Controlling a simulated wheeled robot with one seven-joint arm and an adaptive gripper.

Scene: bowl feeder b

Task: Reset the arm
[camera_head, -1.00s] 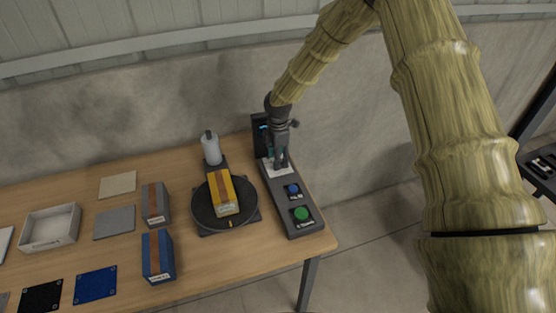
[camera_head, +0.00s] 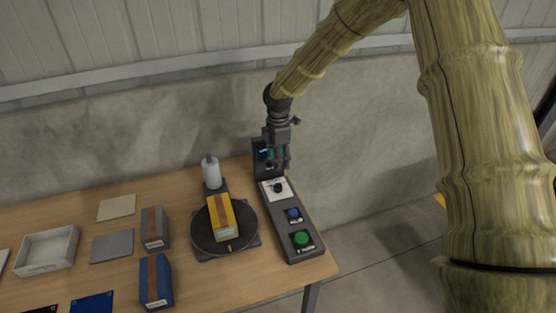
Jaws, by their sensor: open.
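My gripper (camera_head: 280,164) hangs pointing down above the far end of the grey control panel (camera_head: 288,219), apart from it. Its fingers are open and empty. Below it a black knob (camera_head: 278,188) on a white plate shows clear of the fingers. The panel also has a blue button (camera_head: 293,214) and a green button (camera_head: 301,238). My arm comes down from the upper right, bent over the table's right side.
A yellow box (camera_head: 221,216) lies on a dark turntable (camera_head: 250,238), with a white bottle (camera_head: 211,174) behind it. Left are a grey box (camera_head: 154,228), a blue box (camera_head: 156,281), flat mats and a white tray (camera_head: 47,250). A concrete wall (camera_head: 360,150) stands behind.

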